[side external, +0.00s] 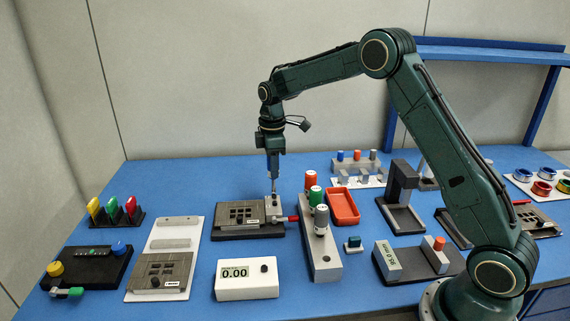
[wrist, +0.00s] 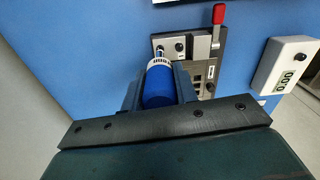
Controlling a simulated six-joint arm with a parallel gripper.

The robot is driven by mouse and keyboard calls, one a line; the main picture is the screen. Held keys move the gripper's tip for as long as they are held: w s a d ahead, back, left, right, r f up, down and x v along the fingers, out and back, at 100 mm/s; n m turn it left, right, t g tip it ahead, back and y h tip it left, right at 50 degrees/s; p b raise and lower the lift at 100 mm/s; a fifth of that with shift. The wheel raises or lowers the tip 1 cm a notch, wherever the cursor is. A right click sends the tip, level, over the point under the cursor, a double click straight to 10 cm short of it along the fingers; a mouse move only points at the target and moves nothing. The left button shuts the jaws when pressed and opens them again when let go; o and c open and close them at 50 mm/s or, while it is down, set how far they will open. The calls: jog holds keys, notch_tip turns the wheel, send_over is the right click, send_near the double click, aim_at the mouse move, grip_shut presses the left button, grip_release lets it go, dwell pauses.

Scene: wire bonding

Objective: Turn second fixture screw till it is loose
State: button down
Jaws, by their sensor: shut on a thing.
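My gripper (side external: 273,168) points straight down over the fixture (side external: 225,234) and is shut on a blue-handled screwdriver (wrist: 160,88). The driver has a pale ring and a thin metal shaft, which reaches down to the light grey clamp block (side external: 277,211) at the fixture's right end. In the wrist view, the tip meets the left part of this block (wrist: 195,42); the screw under it is hidden. One dark screw head (wrist: 180,47) shows to the right of the tip. A red-handled lever (wrist: 218,14) is beside the block. I cannot tell how far any screw is turned.
A rack with red, green and grey-topped tools (side external: 325,265) stands right of the fixture, close to the lever. A white meter (side external: 247,290) reading 0.00 is in front. Blue table is clear around the fixture's left.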

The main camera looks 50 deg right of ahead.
jog(key=shift+m, duration=0.3)
jog(key=m, duration=0.6)
dwell(0.4)
jog(key=shift+f, duration=0.5)
dwell(1.5)
jog(key=n, duration=0.3)
jog(key=shift+n, duration=1.2)
jog(key=shift+f, duration=0.1)
